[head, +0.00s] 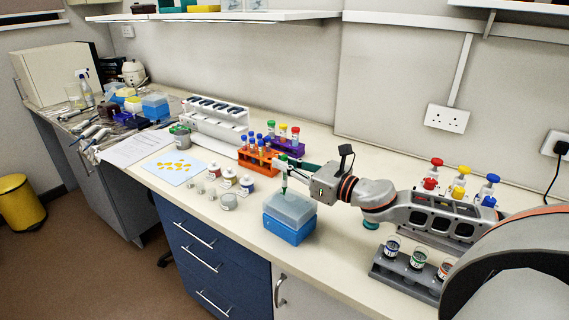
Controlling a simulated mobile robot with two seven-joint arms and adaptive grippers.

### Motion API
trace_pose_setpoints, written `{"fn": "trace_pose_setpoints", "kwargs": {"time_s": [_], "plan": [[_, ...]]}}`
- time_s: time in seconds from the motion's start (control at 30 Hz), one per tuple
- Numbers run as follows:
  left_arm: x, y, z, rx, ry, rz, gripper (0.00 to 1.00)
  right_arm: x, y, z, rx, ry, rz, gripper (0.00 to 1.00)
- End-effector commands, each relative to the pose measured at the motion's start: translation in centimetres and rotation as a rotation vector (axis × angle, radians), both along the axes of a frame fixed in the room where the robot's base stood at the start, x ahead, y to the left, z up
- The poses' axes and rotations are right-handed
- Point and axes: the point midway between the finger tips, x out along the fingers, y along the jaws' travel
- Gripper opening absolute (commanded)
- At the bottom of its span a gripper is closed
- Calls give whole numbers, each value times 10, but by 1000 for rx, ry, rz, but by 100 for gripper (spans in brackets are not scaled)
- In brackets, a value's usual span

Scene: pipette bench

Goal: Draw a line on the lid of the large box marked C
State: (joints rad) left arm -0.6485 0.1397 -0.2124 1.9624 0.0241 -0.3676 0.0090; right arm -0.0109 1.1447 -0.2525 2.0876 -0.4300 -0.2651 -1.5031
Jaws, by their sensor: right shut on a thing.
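A blue box with a pale translucent lid (291,207) stands near the front of the bench. No letter C is readable on it at this size. My right gripper (287,164) is over the box's lid, shut on a slim dark green pen (284,183). The pen is upright with its lower end close to the lid; I cannot tell whether it touches. I see no clear line on the lid. My left gripper is not in view.
An orange rack (257,164) and a purple rack (289,147) with capped tubes stand behind. Small jars (229,178) sit left of the box. A grey holder (404,276) with cups is at the right. Another blue box (156,110) stands far left.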

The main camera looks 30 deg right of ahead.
Motion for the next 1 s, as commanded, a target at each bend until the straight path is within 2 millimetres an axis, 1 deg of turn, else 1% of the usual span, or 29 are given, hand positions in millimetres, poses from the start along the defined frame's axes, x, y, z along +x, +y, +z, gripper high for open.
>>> {"fn": "trace_pose_setpoints", "kwargs": {"time_s": [0.5,0.9,1.0], "plan": [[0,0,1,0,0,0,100,0,0,2,-1,-1,0,0],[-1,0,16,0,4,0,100,0,0,30,-2,-2,0,0],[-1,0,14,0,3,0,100,0,0,36,-3,-3,2,0]]}}
